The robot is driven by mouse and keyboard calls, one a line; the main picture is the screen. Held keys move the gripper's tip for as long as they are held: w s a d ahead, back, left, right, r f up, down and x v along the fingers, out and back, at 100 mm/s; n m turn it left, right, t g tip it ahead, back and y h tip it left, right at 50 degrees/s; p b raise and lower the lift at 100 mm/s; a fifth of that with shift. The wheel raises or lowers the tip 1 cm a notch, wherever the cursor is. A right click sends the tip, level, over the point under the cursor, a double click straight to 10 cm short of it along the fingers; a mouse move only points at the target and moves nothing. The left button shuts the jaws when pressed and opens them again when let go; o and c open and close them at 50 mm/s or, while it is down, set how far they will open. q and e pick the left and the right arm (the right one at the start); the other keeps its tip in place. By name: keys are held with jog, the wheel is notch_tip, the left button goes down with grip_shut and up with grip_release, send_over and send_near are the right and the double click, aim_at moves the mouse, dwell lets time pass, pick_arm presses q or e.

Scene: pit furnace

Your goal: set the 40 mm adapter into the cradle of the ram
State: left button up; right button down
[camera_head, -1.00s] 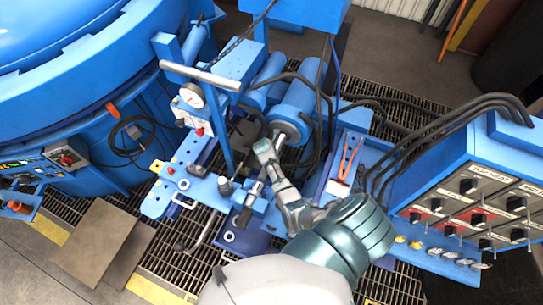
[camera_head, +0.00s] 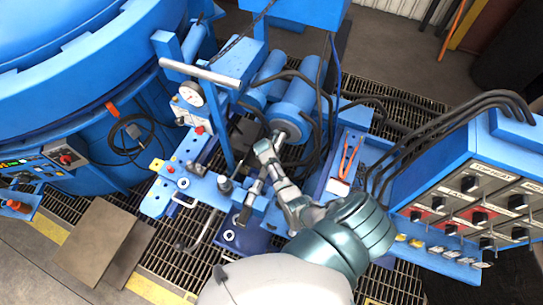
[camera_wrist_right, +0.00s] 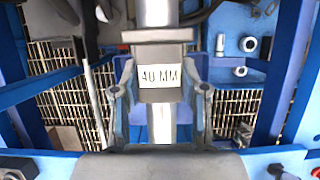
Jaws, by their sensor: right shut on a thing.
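The 40 mm adapter (camera_wrist_right: 186,80), a grey metal block with a white "40 MM" label, sits between the two fingers of my right gripper (camera_wrist_right: 160,98) in the right wrist view. The gripper is shut on it. In the head view my right gripper (camera_head: 268,172) is over the blue bench, just in front of the ram's blue cylinder (camera_head: 294,106) and its rod end. The adapter is hard to make out there among the gripper and fittings. I cannot tell the cradle apart clearly, nor whether the adapter touches it. My left gripper is not in view.
A gauge (camera_head: 190,94) and a blue upright (camera_head: 220,125) stand left of the gripper. Black hoses (camera_head: 318,95) hang close behind it. A tray with orange-handled pliers (camera_head: 350,155) and the control box (camera_head: 470,200) are at right. Grating lies below.

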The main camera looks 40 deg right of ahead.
jog(key=c, duration=0.6)
grip_release()
jog(key=shift+d+r, duration=0.1)
jog(key=shift+r, duration=0.05)
jog(key=shift+o, duration=0.4)
jog(key=v, duration=1.1)
jog(key=shift+a+r, duration=0.25)
jog(key=shift+r, duration=0.05)
